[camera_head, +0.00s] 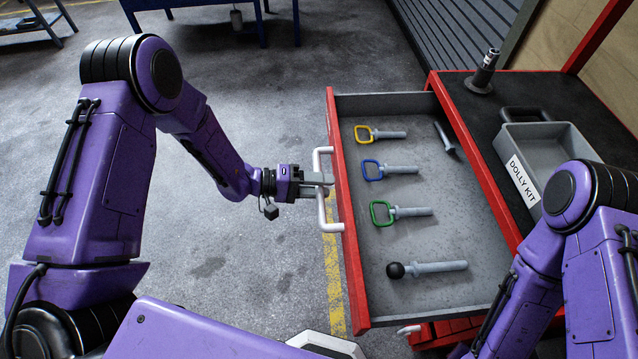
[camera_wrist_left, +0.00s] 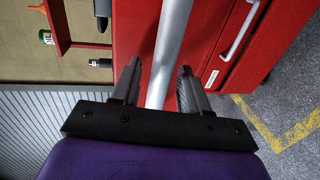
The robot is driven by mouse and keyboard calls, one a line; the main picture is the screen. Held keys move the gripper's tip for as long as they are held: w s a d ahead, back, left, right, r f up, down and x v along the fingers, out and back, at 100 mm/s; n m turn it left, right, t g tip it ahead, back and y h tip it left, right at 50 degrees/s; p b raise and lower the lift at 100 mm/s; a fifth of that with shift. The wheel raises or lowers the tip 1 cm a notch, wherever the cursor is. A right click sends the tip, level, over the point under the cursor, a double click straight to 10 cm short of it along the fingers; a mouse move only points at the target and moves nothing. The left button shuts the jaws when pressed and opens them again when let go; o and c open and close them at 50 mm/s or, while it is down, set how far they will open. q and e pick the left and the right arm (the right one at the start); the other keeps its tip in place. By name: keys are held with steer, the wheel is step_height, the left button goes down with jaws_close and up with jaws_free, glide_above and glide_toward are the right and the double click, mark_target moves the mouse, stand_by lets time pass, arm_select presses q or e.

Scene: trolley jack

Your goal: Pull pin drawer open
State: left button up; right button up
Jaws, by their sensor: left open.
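The pin drawer (camera_head: 345,230) is slid well out of the red cabinet, and its grey inside shows. Several pins lie in it, among them ones with a yellow ring (camera_head: 365,134), a blue ring (camera_head: 373,170), a green ring (camera_head: 382,213) and a black ball (camera_head: 396,270). The white drawer handle (camera_head: 325,212) is on the red front; its bar crosses the left wrist view (camera_wrist_left: 172,45). My left gripper (camera_head: 322,183) is at the handle, its open fingers (camera_wrist_left: 160,78) on either side of the bar. My right gripper is out of view.
On the black cabinet top (camera_head: 530,95) stand a grey bin (camera_head: 540,150) labelled DOLLY KIT and a dark cone-shaped piece (camera_head: 483,72). Another white handle (camera_wrist_left: 240,30) is on a lower red front. The floor left of the drawer is clear; a blue bench (camera_head: 225,22) stands farther back.

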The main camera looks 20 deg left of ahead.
arm_select(q)
steer(key=shift+a, duration=0.35)
steer(key=b+v, duration=0.2)
steer(key=v, duration=0.8)
steer(key=shift+r, duration=0.1)
